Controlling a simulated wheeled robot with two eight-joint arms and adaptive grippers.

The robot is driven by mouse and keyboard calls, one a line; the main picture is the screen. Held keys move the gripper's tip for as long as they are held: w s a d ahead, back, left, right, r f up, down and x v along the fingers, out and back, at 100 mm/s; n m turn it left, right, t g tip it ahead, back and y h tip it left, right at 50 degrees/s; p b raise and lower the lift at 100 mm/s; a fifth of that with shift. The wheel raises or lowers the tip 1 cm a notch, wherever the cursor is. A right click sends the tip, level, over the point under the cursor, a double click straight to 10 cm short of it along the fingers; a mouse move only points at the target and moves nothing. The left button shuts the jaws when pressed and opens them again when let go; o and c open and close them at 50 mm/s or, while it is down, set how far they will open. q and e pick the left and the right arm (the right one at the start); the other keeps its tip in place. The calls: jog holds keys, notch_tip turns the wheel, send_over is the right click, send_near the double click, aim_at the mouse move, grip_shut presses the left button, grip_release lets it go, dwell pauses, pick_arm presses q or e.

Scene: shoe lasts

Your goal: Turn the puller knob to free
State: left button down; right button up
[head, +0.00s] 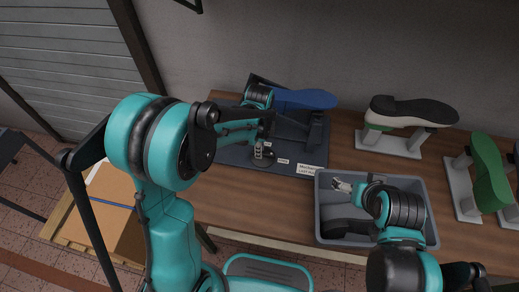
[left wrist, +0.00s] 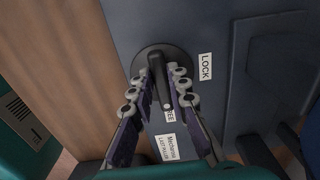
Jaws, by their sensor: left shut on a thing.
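The black puller knob (left wrist: 157,66) sits on the dark plate (left wrist: 122,22) of the last puller. Its bar handle ends in a white dot beside the partly covered FREE label (left wrist: 170,116). The LOCK label (left wrist: 205,67) is to the right of the knob. My left gripper (left wrist: 160,84) is shut on the knob's handle, one finger on each side. In the head view the left gripper (head: 262,150) is at the plate's front, largely hiding the knob. My right gripper (head: 342,186) is over the grey bin; its jaw opening is too small to judge.
A blue last (head: 305,99) is on the puller behind my left gripper. The grey bin (head: 322,206) holds dark items. A black and white shoe (head: 415,110) and a green last (head: 490,172) are on stands at the right. A cardboard box (head: 108,225) is at the left.

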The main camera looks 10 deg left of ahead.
pick_arm(q)
jog(key=shift+m, duration=0.3)
jog(key=c, duration=1.5)
grip_release()
jog(key=shift+o, duration=0.2)
notch_tip(320, 180, up, 12)
